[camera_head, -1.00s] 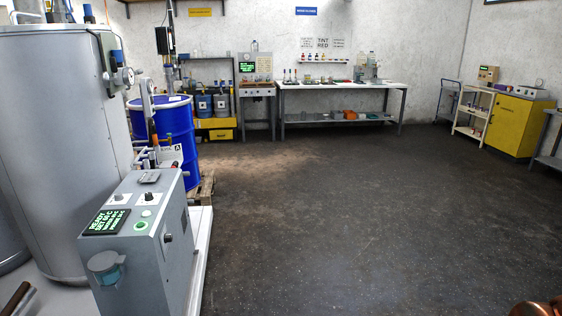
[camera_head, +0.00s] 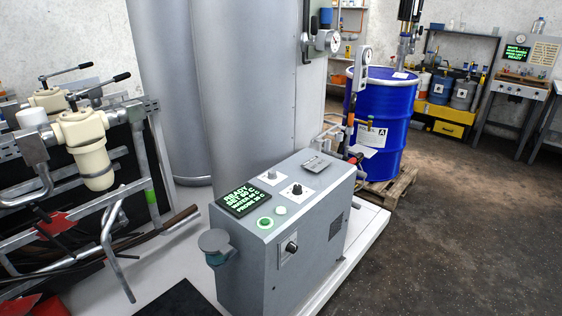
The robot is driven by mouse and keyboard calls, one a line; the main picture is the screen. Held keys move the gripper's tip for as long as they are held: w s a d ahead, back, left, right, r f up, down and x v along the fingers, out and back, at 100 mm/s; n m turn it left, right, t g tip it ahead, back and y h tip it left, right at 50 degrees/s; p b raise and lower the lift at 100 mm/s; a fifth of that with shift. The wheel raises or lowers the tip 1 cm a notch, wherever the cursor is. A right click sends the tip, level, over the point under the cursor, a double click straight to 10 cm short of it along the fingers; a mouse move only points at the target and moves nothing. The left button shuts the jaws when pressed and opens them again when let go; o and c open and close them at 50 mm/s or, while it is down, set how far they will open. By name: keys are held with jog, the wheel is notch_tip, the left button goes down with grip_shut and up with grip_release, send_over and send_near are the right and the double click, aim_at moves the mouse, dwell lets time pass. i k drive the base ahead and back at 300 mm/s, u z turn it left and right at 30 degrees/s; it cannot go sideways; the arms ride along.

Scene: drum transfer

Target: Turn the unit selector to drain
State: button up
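The grey control unit (camera_head: 255,262) stands on a white base at the centre of the head view. Its sloped top has a black knob on a white plate (camera_head: 297,189) and a pale knob on a white plate (camera_head: 270,175). A third dark knob (camera_head: 291,247) sits on its side face. The labels are too small to read, so I cannot tell which knob is the unit selector or where it points. A green-lit display (camera_head: 243,198) reads READY, with temperature lines below. A green button (camera_head: 265,222) and a pale button (camera_head: 281,210) are beside it. My gripper is not in view.
A tall grey tank (camera_head: 240,90) stands behind the unit. A blue drum (camera_head: 385,120) on a wooden pallet (camera_head: 388,188) is behind right. Pipes with cream filter housings (camera_head: 90,150) fill the left. Dark floor (camera_head: 450,240) is clear at the right.

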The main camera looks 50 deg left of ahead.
aim_at(272, 174)
jog(key=u, duration=0.5)
jog(key=i, duration=1.5)
jog(key=u, duration=1.95)
jog(key=i, duration=0.95)
jog(key=u, duration=0.95)
